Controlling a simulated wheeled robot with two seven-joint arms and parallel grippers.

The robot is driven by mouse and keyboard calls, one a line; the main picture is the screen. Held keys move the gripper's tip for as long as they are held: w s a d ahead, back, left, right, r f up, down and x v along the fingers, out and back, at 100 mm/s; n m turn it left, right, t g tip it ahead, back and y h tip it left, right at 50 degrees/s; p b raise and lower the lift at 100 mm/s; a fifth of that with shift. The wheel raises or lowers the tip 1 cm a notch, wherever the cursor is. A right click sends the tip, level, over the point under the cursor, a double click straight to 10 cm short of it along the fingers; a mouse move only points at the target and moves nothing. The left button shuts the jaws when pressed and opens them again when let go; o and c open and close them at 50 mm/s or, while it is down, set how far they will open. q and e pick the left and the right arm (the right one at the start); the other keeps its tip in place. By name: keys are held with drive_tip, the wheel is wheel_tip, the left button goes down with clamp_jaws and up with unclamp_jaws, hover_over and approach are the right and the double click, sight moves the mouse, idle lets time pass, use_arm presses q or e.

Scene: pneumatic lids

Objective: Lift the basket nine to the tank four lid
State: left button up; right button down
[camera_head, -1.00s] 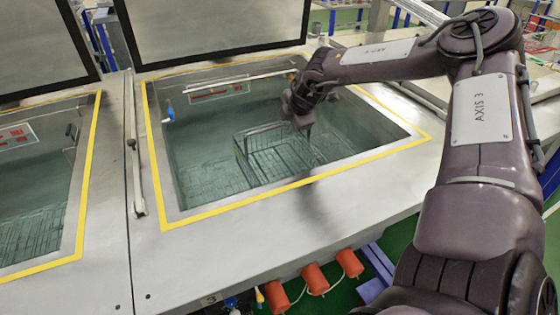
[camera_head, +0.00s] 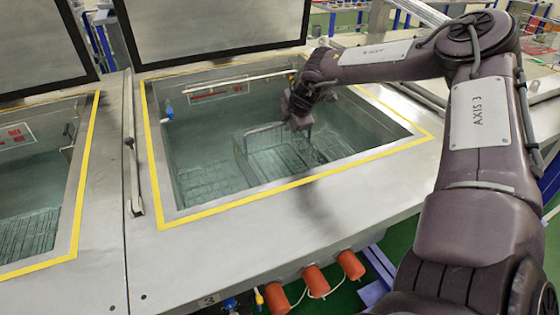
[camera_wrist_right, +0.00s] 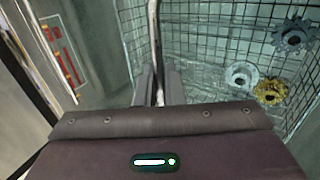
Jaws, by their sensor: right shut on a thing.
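The wire basket (camera_head: 285,158) sits in the open, liquid-filled tank at the middle of the head view. My right gripper (camera_head: 299,126) reaches down into this tank at the basket's handle. In the right wrist view, my right gripper (camera_wrist_right: 159,88) is shut on the thin upright bar of the basket handle (camera_wrist_right: 154,40). The basket mesh (camera_wrist_right: 215,50) lies beyond the fingers, with a dark gear, a grey ring and a gold gear in it. No basket number is readable. A raised lid (camera_head: 215,30) stands behind this tank. My left gripper is not in view.
A yellow-edged rim (camera_head: 290,187) surrounds the tank opening. A second open tank (camera_head: 35,180) lies at the left, with its own raised lid (camera_head: 40,45). A blue-tipped fitting (camera_head: 167,113) is on the tank's left wall. Orange cylinders (camera_head: 314,278) hang below the front edge.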

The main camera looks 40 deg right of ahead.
drive_tip(key=shift+w+r+p, duration=0.15)
drive_tip(key=shift+r+p, duration=0.2)
drive_tip(key=shift+r, duration=1.35)
wheel_tip(320, 180, up, 24)
drive_tip(key=p, duration=1.4)
drive_tip(key=shift+r, duration=0.25)
idle(3.6)
